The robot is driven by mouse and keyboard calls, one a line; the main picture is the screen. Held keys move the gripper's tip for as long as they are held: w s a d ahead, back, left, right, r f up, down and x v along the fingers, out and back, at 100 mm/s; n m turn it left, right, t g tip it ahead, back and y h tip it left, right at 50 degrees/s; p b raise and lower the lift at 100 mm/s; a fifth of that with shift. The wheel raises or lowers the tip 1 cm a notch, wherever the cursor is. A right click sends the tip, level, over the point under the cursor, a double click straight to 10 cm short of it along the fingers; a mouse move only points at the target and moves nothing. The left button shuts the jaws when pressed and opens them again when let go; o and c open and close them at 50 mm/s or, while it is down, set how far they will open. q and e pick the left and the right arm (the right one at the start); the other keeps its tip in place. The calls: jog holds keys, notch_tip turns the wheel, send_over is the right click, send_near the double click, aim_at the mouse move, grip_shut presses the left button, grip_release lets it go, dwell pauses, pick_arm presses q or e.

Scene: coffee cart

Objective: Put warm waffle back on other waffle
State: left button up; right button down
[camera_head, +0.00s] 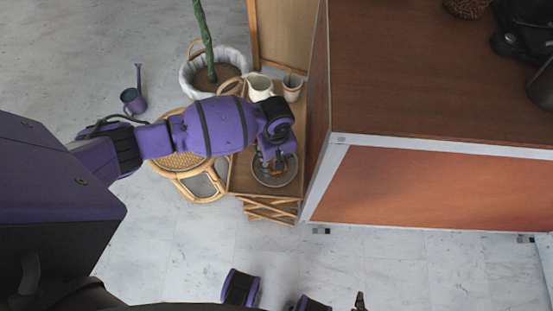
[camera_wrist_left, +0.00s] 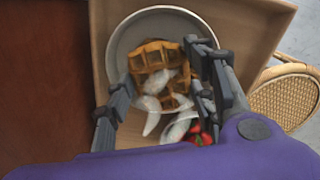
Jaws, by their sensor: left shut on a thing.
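My left gripper (camera_head: 276,164) reaches down over a round grey plate (camera_head: 272,181) on the small wooden shelf. In the left wrist view its fingers (camera_wrist_left: 160,92) stand on either side of a golden-brown waffle (camera_wrist_left: 150,58), shut on it. The waffle is above or at the plate (camera_wrist_left: 122,45); I cannot tell if it touches what lies under it. A second waffle piece (camera_wrist_left: 182,100) shows lower down, partly covered by white slices or cream (camera_wrist_left: 152,122). Red strawberry-like pieces (camera_wrist_left: 204,138) lie near the plate's edge. A small dark tip at the head view's bottom edge may be my right gripper.
A cream pitcher (camera_head: 260,87) and a small cup (camera_head: 292,86) stand behind the plate. The tall brown cart (camera_head: 430,70) rises close on the right. A rattan stool (camera_head: 200,184), basket planter (camera_head: 188,78) and watering can (camera_head: 133,101) are left.

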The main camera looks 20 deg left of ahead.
pick_arm(q)
jog(key=shift+f, duration=0.4)
jog(key=shift+r, duration=0.1)
jog(key=shift+f, duration=0.2)
jog(key=o, duration=1.3)
jog(key=shift+c, duration=0.2)
jog(key=shift+r, duration=0.1)
notch_tip(320, 180, up, 12)
jog(key=p, duration=0.2)
jog(key=shift+p, duration=0.35)
